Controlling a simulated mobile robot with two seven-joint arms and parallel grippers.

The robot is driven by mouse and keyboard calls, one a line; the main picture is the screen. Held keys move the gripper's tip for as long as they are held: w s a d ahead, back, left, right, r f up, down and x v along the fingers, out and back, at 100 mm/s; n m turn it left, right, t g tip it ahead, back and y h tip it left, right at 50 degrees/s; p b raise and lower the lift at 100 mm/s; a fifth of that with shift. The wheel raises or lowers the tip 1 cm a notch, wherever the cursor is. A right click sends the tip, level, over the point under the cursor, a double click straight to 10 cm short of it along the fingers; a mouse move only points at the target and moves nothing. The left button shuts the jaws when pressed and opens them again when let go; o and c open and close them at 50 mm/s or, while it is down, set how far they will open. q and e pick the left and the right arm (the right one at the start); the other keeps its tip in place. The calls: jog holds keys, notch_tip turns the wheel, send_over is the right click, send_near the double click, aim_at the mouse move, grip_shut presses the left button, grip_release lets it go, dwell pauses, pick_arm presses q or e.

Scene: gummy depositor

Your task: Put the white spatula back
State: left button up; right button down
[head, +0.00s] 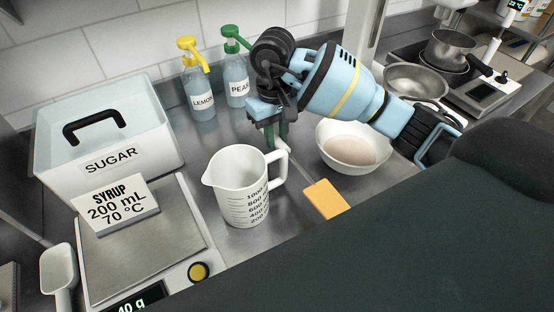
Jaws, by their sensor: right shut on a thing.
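My right gripper (270,133) points down behind the measuring jug, its fingers shut on a slim white piece that looks like part of the white spatula (270,140). Most of this piece is hidden by the fingers and the jug's handle. A thin shaft with a flat orange-yellow end (326,198) runs from just below the gripper towards the front right. I cannot tell whether it joins the white piece. My left gripper is not in view.
The white measuring jug (236,190) stands close in front of the gripper. A white bowl (353,148) with pale contents is to the right. The lemon bottle (199,88) and pear bottle (236,80) stand behind. The sugar box (105,150) and scale (145,250) are left.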

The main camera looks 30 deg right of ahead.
send_over(277, 169)
notch_tip(277, 169, down, 4)
jog(key=shift+w+f, duration=0.1)
jog(key=shift+w, duration=0.05)
jog(key=shift+f, duration=0.5)
notch_tip(277, 169, down, 3)
jog(key=shift+r+p, duration=0.1)
jog(key=shift+p, duration=0.3)
jog(key=shift+f, duration=0.25)
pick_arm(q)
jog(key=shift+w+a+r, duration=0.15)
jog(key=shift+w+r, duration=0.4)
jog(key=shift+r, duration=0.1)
pick_arm(e)
jog(key=shift+f, duration=0.1)
jog(key=shift+f, duration=0.2)
jog(key=c, duration=1.3)
grip_release()
jog(key=shift+r, duration=0.1)
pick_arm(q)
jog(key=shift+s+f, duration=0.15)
pick_arm(e)
jog(key=shift+o, duration=0.2)
